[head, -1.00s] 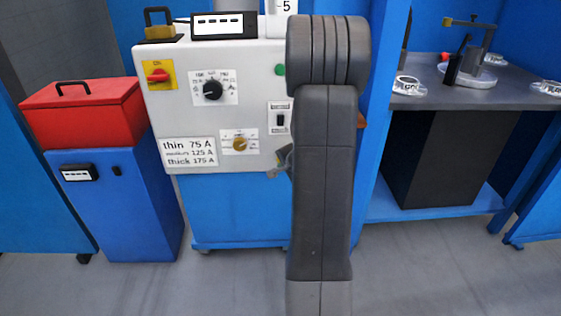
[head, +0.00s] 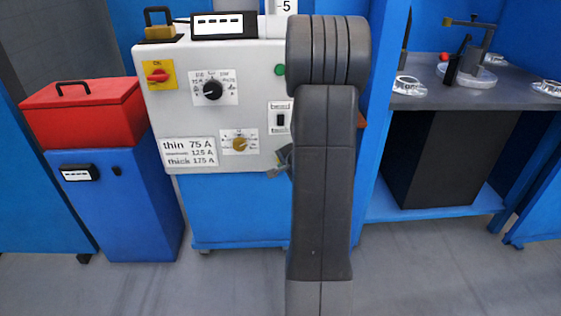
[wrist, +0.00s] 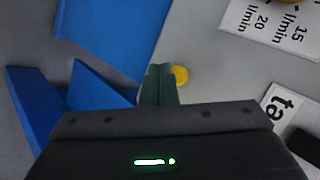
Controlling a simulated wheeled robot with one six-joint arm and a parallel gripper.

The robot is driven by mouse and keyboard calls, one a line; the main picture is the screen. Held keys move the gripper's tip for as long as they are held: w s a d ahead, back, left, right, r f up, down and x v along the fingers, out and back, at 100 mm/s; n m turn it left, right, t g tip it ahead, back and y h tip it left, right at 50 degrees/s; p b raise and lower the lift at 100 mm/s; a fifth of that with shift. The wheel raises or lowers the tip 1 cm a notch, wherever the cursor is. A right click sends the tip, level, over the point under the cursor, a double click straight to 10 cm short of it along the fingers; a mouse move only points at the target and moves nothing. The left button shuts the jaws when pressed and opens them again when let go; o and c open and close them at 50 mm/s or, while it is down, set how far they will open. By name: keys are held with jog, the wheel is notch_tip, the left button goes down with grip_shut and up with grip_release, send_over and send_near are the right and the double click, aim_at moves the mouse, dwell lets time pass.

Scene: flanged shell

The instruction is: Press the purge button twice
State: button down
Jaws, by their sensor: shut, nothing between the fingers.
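A round yellow button (wrist: 180,75) shows in the wrist view on the pale panel, just beside the tip of my gripper; I take it for the purge button, though no label on it can be read. My gripper (wrist: 160,84) has its dark greenish fingers together, with nothing between them. The fingertips partly overlap the button's edge in the picture; whether they touch it I cannot tell. In the head view my gripper (head: 281,160) is mostly hidden behind my arm, at the right lower part of the light grey control panel (head: 205,125).
The panel carries a red switch (head: 158,75), a black dial (head: 213,90), a yellow dial (head: 239,144), a rocker switch (head: 281,121) and a green button (head: 279,70). A red box (head: 85,115) stands left. A workbench (head: 440,98) stands right.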

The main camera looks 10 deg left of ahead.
jog(key=shift+w, duration=0.1)
jog(key=shift+w+a, duration=0.1)
jog(key=shift+w, duration=0.2)
jog(key=shift+w+a, duration=0.15)
jog(key=shift+w, duration=0.35)
dwell(0.8)
jog(key=shift+s, duration=0.2)
jog(key=shift+s+d+b, duration=0.25)
jog(key=shift+s+b, duration=0.25)
jog(key=shift+s, duration=0.2)
jog(key=shift+s+d+b, duration=0.25)
jog(key=shift+s+b, duration=0.2)
jog(key=shift+s, duration=0.35)
jog(key=shift+s+d+b, duration=0.2)
jog(key=shift+s+b, duration=0.2)
jog(key=shift+s, duration=0.4)
jog(key=shift+s+d+b, duration=0.25)
jog(key=shift+s+b, duration=0.2)
jog(key=shift+s, duration=0.35)
dwell(0.9)
